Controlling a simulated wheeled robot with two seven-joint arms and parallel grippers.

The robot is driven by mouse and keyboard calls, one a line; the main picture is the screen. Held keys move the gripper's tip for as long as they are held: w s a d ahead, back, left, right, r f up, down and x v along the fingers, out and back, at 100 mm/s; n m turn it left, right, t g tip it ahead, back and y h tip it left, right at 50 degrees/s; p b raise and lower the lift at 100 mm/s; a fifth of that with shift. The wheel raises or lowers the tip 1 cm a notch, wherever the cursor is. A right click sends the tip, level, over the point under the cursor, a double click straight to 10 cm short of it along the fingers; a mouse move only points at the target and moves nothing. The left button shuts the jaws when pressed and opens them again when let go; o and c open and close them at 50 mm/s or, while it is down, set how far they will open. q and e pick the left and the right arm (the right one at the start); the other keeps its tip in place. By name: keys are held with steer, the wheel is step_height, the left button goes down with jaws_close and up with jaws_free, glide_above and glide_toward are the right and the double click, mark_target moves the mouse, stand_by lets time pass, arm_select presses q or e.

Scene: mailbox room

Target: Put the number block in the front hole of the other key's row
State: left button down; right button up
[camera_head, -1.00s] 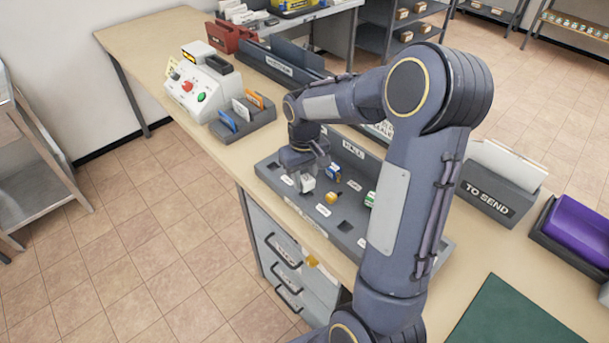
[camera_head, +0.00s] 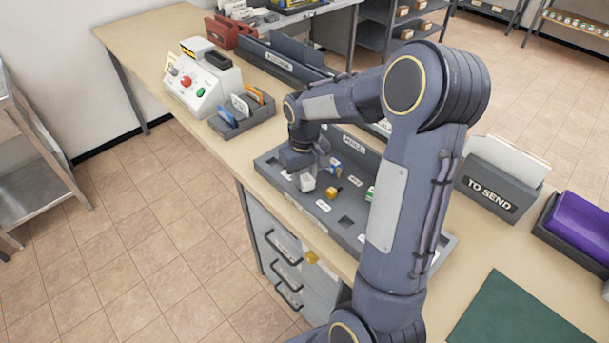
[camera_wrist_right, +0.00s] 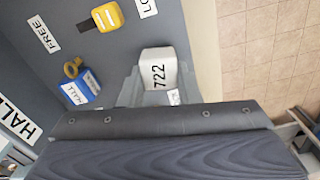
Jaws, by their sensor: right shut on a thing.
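The white number block (camera_wrist_right: 157,68), marked 722, is held between the fingers of my right gripper (camera_wrist_right: 150,92). In the head view the block (camera_head: 308,182) is below the right gripper (camera_head: 310,170), at the left part of the grey board (camera_head: 265,165). I cannot tell whether it touches the board. A blue piece (camera_wrist_right: 82,90) with a yellow ring and a white label stands beside the block, and also shows in the head view (camera_head: 335,165). A yellow piece (camera_wrist_right: 107,16) sits farther along the board, also seen in the head view (camera_head: 333,193). My left gripper is out of view.
A green-and-white piece (camera_head: 370,194) stands on the board, partly behind my arm. An empty square hole (camera_head: 346,221) is near the front edge. A control box (camera_head: 203,85) and a card rack (camera_head: 245,118) stand to the left. A TO SEND tray (camera_head: 490,193) is to the right.

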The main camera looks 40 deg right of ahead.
steer(key=shift+f, duration=0.1)
steer(key=shift+f, duration=0.25)
steer(key=o, duration=1)
steer(key=shift+o, duration=0.2)
steer(key=shift+r, duration=0.1)
steer(key=shift+r+p, duration=2.65)
steer(key=shift+r, duration=0.85)
